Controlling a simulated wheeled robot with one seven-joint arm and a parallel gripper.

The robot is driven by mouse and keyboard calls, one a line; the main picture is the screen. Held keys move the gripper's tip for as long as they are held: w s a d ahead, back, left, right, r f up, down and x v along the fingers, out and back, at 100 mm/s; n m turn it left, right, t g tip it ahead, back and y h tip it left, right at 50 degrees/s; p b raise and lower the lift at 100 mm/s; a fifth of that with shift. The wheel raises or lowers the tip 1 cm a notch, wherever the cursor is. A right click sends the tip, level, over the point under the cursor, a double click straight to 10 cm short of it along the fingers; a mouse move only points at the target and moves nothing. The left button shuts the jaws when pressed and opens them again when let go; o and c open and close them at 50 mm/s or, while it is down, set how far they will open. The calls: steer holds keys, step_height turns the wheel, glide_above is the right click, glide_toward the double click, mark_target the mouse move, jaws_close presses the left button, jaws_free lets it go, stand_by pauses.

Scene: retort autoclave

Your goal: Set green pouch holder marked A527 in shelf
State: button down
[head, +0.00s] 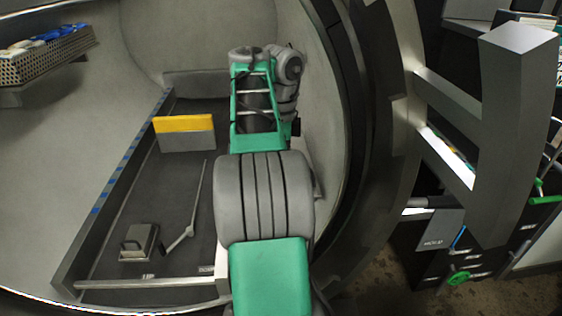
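I see no green pouch holder and cannot read an A527 mark anywhere. My own green and grey arm reaches forward into the round chamber and covers the right part of its floor. My gripper does not show; the far end of the arm hides it or it is out of sight. No place that is clearly the target shelf can be told; the dark tray floor (165,205) of the chamber has a raised side rail (118,185) with blue marks on its left.
A yellow-topped grey block (185,133) stands on the tray floor. Nearer are a small metal box with a handle (138,243) and a thin bent rod (190,222). A perforated basket (42,62) with blue and white items is at upper left. The chamber's thick rim (362,130) stands close right of my arm.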

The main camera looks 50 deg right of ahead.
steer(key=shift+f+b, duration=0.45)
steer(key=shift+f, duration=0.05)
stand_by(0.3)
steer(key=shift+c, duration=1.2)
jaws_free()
